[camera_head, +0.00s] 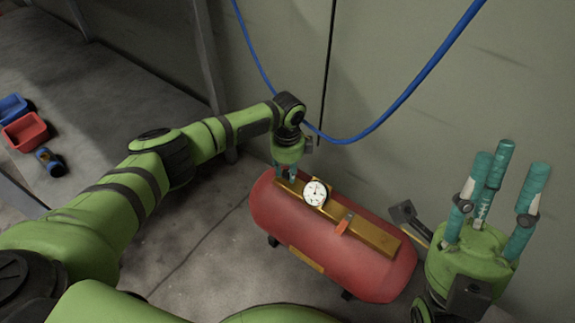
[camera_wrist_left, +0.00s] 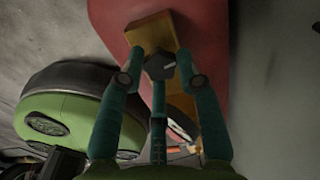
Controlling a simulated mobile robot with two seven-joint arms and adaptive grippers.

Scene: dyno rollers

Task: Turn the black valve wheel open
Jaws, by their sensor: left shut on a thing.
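The black valve wheel (camera_wrist_left: 160,66) sits on the brass bar (camera_wrist_left: 152,28) on top of the red tank (camera_wrist_left: 108,18). In the left wrist view it is between the fingertips of my left gripper (camera_wrist_left: 161,70), which is shut on it. In the head view my left gripper (camera_head: 285,172) points down at the left end of the brass bar (camera_head: 375,236) and mostly hides the wheel. How far the wheel is turned cannot be told. My right gripper (camera_head: 508,175) is empty at the right, its fingers spread and pointing up.
A white-faced gauge (camera_head: 316,192) stands on the bar close to my left gripper. An orange-red handle (camera_head: 345,224) is further right. A blue hose (camera_head: 400,100) hangs by the wall. Red (camera_head: 25,132) and blue (camera_head: 12,107) bins lie on the table at left.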

